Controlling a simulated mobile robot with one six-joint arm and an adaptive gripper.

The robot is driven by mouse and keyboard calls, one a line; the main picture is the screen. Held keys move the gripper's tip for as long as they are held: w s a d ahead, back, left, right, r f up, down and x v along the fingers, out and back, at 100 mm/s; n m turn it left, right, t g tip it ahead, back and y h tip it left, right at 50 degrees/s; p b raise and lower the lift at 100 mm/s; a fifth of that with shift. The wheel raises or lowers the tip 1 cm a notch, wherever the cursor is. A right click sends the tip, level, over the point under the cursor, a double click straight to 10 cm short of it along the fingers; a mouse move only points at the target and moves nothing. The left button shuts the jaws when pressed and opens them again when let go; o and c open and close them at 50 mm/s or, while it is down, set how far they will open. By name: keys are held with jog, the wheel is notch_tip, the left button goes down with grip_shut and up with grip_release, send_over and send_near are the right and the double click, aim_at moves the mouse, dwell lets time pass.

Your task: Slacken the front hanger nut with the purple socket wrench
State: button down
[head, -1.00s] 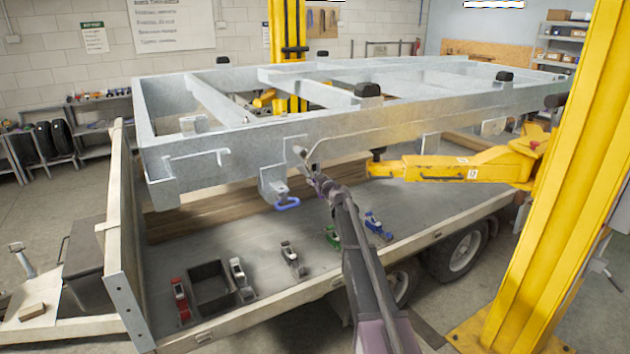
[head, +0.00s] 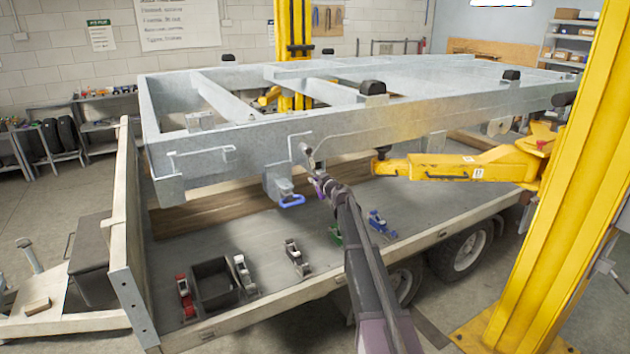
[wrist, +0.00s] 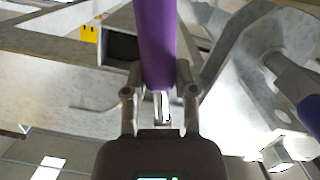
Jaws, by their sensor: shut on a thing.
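My gripper (head: 322,182) is beside the galvanised trailer frame's near side rail, just right of a hanger bracket (head: 274,184). In the wrist view my gripper (wrist: 158,92) is shut on the purple wrench (wrist: 154,40), whose handle runs up out of the picture. The wrench's socket end is not visible there. The hanger plate (wrist: 247,62) stands right of the wrench. A hex-shaped metal piece (wrist: 278,155) shows at lower right. A blue-handled tool (head: 291,201) hangs at the bracket in the head view. I cannot tell whether the wrench touches a nut.
The frame (head: 400,118) rests on yellow lift arms (head: 445,167) above a flat deck (head: 225,250). A yellow lift post (head: 555,190) stands at right. Red, green and blue tools and a black bin (head: 213,283) are on the deck's near side.

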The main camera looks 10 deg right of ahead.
jog(key=shift+w+d+r+n, duration=0.2)
jog(key=shift+d+n, duration=0.3)
jog(key=shift+d, duration=0.1)
jog(key=c, duration=1.1)
grip_release()
jog(key=shift+c, duration=0.2)
grip_shut()
jog(key=shift+s+d+h, duration=0.15)
jog(key=shift+s+d, duration=0.05)
jog(key=shift+s, duration=0.45)
jog(key=shift+s+d+h, duration=0.15)
jog(key=shift+s+d, duration=0.05)
jog(key=shift+s, duration=0.4)
jog(key=v, duration=0.3)
jog(key=shift+s+d+f, duration=0.15)
jog(key=shift+s+d, duration=0.1)
jog(key=shift+s, duration=0.1)
